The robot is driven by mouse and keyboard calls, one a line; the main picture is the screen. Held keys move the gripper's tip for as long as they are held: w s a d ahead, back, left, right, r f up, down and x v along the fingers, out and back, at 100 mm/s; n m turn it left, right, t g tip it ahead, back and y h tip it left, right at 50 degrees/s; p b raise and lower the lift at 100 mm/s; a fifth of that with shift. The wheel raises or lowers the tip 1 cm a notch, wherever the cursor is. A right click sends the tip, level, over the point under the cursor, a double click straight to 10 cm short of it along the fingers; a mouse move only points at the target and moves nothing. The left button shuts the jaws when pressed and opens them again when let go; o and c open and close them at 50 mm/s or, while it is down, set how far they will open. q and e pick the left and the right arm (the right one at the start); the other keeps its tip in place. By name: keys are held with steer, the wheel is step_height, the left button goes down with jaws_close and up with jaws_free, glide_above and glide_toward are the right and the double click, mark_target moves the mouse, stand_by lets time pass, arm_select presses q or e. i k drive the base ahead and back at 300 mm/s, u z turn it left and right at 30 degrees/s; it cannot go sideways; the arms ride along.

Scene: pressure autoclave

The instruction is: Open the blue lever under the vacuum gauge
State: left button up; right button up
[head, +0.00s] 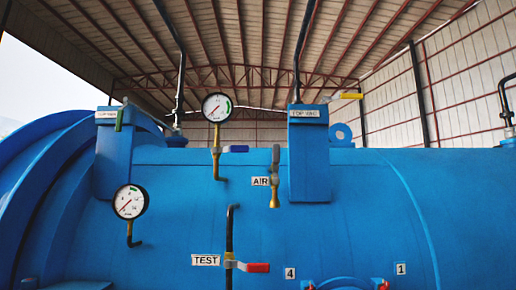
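The blue lever (235,149) sits on a brass pipe (217,166) just under the upper round gauge (217,107). The lever points level to the right, across the upright pipe. The gauge has a white face with a red needle and a green mark; its print is too small to read. Neither my left nor my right gripper is in view.
The big blue autoclave (380,215) fills the lower view. A second gauge (130,201) is at lower left. A grey-handled AIR valve (275,175) stands right of the blue lever. A red lever (258,268) is below, by the TEST label (206,260). A yellow lever (350,96) is at upper right.

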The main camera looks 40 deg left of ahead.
mark_target(231, 148)
steer(key=i, duration=2.35)
steer(key=u, duration=2.6)
